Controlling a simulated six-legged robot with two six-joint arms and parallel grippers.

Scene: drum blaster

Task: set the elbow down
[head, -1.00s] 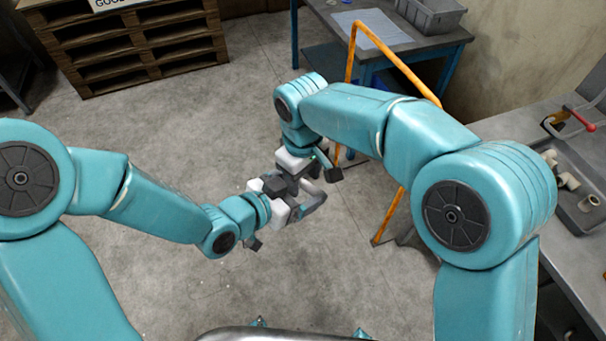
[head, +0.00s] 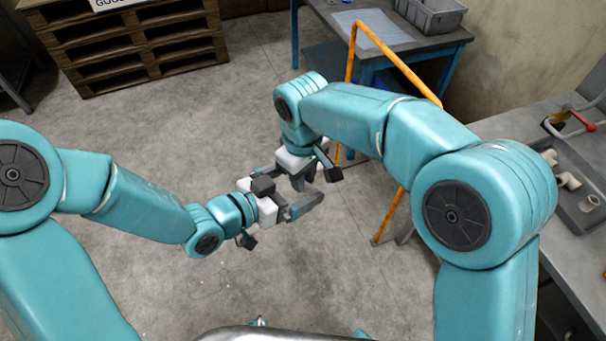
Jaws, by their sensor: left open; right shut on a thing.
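My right gripper (head: 304,181) points down over the open floor near the middle of the head view. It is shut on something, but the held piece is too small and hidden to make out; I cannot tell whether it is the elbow. My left gripper (head: 306,197) is open, with its fingers spread just left of and below the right gripper's fingertips. A pale elbow-shaped fitting (head: 570,181) lies in the grey tray (head: 582,222) on the bench at the right.
The metal bench (head: 493,126) runs along the right, with a red-handled tool (head: 582,122) behind the tray. An orange frame (head: 392,215) stands close behind my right arm. A blue-legged table (head: 400,45) and pallets (head: 140,50) are at the back. The middle floor is clear.

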